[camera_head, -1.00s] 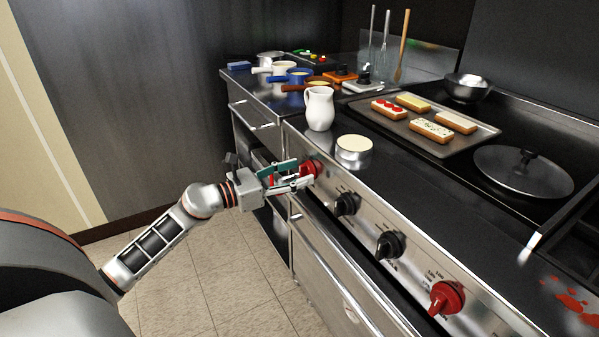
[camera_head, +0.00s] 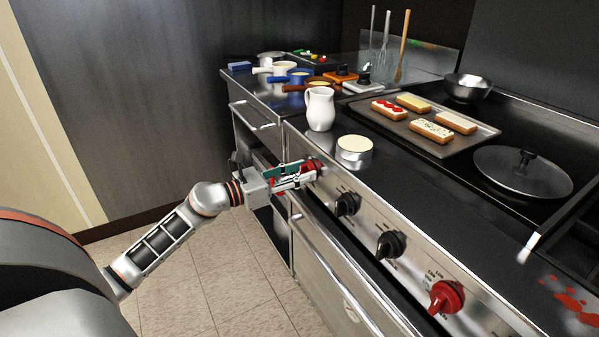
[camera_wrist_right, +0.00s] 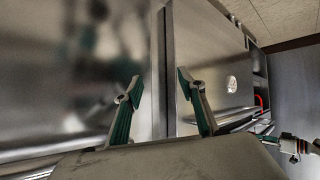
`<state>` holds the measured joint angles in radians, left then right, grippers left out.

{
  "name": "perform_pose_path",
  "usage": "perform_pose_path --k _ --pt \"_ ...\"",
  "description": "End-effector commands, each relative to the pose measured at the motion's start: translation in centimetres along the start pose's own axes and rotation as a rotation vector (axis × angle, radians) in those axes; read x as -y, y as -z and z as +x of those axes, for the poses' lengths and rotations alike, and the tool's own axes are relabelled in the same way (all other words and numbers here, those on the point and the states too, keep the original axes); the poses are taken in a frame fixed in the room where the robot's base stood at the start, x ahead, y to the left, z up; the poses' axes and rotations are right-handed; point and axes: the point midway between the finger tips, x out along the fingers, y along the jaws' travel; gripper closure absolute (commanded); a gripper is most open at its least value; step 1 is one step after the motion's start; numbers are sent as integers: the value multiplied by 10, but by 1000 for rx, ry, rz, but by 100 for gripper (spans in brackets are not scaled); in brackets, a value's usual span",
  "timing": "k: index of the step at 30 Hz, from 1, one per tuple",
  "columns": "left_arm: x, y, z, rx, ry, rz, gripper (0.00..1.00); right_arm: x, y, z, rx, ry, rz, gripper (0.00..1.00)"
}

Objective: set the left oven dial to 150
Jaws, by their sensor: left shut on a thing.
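The left oven dial (camera_head: 316,163) is red and sits at the far left end of the steel front panel. My left gripper (camera_head: 305,173) is shut on it, and the fingers hide most of the dial and its markings, so its setting cannot be read. My right gripper (camera_wrist_right: 160,88) shows only in the right wrist view, its two fingers apart with nothing between them, in front of a shiny steel surface.
Two black dials (camera_head: 346,204) (camera_head: 389,244) and another red dial (camera_head: 446,297) follow along the panel. A white jug (camera_head: 320,108) and a round tin (camera_head: 354,150) stand on the counter above. The oven door handle (camera_head: 335,277) runs below. The tiled floor is clear.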

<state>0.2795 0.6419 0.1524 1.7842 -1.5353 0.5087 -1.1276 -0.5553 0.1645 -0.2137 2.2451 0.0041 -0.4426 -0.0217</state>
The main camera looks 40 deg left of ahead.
Motion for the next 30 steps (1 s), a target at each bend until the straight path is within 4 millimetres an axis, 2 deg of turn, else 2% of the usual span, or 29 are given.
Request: perform_pose_path --k 7,22,30 --pt "-1 -7 0 7 0 -138 87 -5 8 -2 -9 -10 -5 60" --pt "-4 -8 1 7 1 -603 87 -14 2 -10 20 -33 -3 60" --pt "-5 -6 1 7 2 -860 87 -11 -6 -17 46 -33 8 60"
